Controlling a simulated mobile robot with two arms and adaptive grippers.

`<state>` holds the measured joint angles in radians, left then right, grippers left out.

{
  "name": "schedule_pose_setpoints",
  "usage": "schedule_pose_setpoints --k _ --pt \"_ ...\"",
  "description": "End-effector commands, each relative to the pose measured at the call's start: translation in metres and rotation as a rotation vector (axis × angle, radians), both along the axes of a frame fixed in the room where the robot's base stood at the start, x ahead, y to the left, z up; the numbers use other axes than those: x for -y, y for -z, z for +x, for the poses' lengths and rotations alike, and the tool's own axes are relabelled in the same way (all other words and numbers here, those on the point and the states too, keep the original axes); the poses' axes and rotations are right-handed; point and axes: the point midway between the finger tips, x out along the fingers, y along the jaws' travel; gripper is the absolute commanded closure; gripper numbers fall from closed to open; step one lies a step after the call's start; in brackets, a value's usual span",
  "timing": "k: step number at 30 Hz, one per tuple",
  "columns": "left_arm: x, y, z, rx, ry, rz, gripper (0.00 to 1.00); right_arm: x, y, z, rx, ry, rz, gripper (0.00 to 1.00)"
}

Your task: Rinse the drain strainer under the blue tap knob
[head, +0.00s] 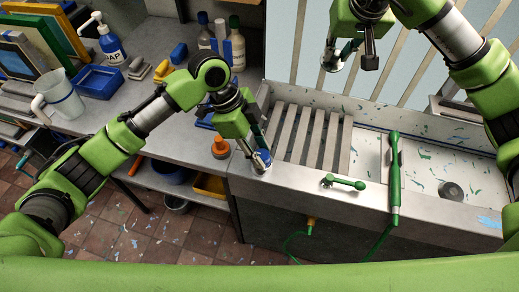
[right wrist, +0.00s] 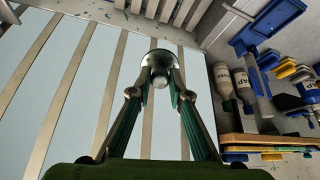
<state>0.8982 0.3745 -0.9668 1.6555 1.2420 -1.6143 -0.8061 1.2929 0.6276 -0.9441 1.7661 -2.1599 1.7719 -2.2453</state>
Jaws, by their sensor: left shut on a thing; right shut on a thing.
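The blue tap knob (head: 263,157) is at the front left corner of the sink. My left gripper (head: 260,150) is shut on it and partly covers it. The drain strainer (head: 329,65), a small round metal piece, is held up by my right gripper (head: 336,56), in front of a slatted pale panel. In the right wrist view the right gripper's fingers (right wrist: 160,88) close on the stub of the strainer (right wrist: 158,58). The sink basin (head: 420,160) has green and blue flecks and a round dark drain (head: 451,190). I cannot see any running water.
A grey slatted rack (head: 307,135) covers the sink's left part. A green lever (head: 345,183) and a green hose wand (head: 395,185) are at the front rim.

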Motion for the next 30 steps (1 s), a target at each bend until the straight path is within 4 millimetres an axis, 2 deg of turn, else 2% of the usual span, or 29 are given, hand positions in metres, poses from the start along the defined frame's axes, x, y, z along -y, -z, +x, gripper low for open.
schedule_pose_setpoints --k 12,24,25,26,30 --pt "-0.0004 -0.0002 -0.0012 0.002 -0.262 0.001 0.93 0.0 -0.0003 0.0001 0.0 0.0 0.0 1.0" --pt "-0.0004 -0.0006 -0.0009 0.001 -0.295 0.0 0.93 0.0 -0.0003 0.0001 0.0 0.0 0.0 1.0" --pt "-0.0004 -0.0006 -0.0009 0.001 -0.295 0.0 0.63 0.0 -0.0003 0.0001 0.0 0.0 0.0 1.0" --pt "-0.0004 -0.0006 -0.0009 0.001 -0.294 0.0 0.56 0.0 -0.0003 0.0001 0.0 0.0 0.0 1.0" --pt "-0.0003 -0.0004 -0.0011 0.001 -0.294 0.0 0.54 0.0 -0.0003 0.0001 0.0 0.0 0.0 1.0"
